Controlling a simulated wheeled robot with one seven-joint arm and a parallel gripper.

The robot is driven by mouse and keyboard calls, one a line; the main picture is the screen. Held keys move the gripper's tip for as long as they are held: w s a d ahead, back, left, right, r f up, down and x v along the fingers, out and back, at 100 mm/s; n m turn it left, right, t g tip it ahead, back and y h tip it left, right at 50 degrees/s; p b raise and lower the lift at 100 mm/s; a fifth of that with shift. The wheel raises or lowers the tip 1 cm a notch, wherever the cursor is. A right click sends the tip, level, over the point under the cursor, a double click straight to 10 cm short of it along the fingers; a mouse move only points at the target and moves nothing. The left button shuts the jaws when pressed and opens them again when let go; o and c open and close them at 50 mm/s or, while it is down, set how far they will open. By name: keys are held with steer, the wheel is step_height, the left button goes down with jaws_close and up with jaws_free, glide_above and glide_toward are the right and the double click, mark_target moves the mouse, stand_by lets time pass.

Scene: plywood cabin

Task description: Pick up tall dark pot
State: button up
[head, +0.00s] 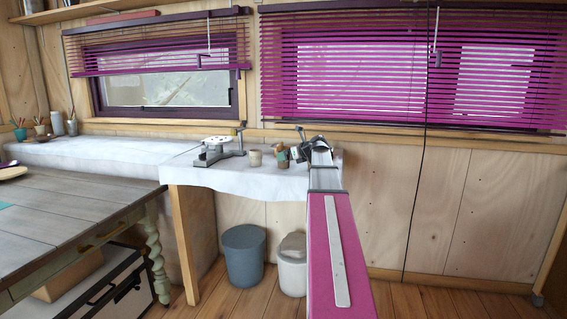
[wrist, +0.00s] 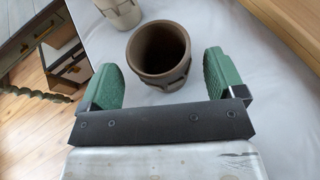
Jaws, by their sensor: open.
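The dark brown pot (wrist: 158,48) stands on the white cloth in the wrist view, its round open mouth facing my camera. My gripper (wrist: 162,68) is open, with one green finger to the left of the pot and one to the right. The pot lies between the fingers, toward their tips, with a gap visible on each side. In the head view my gripper (head: 291,153) is low over the cloth-covered counter, and the pot is hard to tell apart from it there.
A lighter pot (wrist: 120,10) stands close by to the upper left; it also shows in the head view (head: 255,158). A metal device with a white disc (head: 216,147) stands farther left on the counter (head: 225,180). Two bins (head: 245,256) stand on the floor below.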

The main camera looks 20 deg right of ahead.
steer(key=x, duration=0.3)
steer(key=shift+w+f, duration=0.1)
steer(key=c, duration=1.1)
